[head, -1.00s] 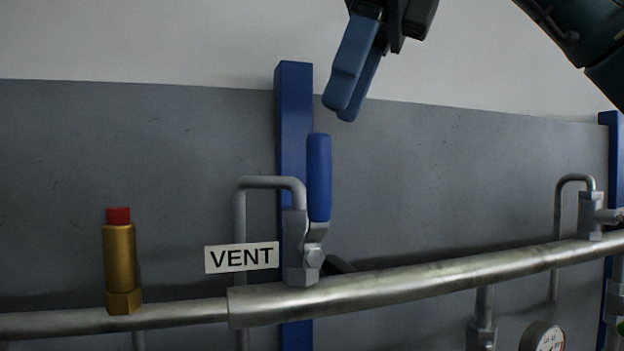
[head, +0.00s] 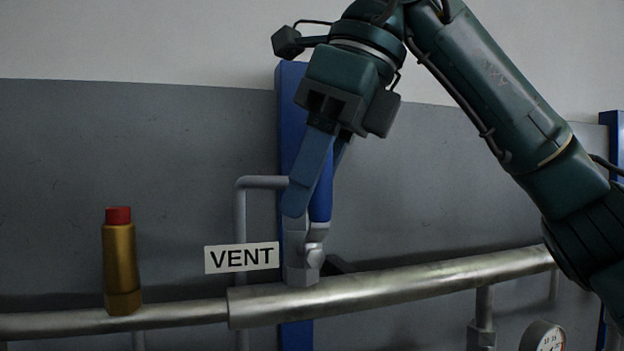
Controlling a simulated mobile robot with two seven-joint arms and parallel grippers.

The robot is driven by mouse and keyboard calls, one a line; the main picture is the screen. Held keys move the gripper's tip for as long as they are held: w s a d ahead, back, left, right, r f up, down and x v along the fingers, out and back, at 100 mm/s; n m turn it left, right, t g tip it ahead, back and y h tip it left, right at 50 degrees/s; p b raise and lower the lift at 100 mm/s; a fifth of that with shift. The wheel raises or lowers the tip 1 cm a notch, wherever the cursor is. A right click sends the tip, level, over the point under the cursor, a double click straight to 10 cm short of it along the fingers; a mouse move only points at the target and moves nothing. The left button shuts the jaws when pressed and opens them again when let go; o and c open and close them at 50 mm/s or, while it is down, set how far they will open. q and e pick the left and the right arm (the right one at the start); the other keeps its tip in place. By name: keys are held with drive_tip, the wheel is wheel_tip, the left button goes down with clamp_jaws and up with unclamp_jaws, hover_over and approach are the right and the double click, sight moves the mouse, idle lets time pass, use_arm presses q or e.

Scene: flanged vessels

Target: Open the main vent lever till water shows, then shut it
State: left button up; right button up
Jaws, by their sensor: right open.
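The vent lever (head: 322,198) has a blue handle standing upright on a grey valve body (head: 300,262) on the main pipe. A white VENT sign (head: 242,257) is just left of the valve. A bent grey vent tube (head: 241,215) runs from the valve to the left and down; no water shows. My right gripper (head: 308,200) points down at the handle. Its blue fingers are open, one in front of the handle and hiding its left side. I cannot tell whether they touch it. My left gripper is not in view.
A steel pipe (head: 430,278) runs across the picture. A brass fitting with a red cap (head: 121,260) stands on it at left. A pressure gauge (head: 544,338) sits below at lower right. A blue post (head: 290,110) stands behind the valve.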

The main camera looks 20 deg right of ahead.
clamp_jaws()
idle(0.3)
idle(0.3)
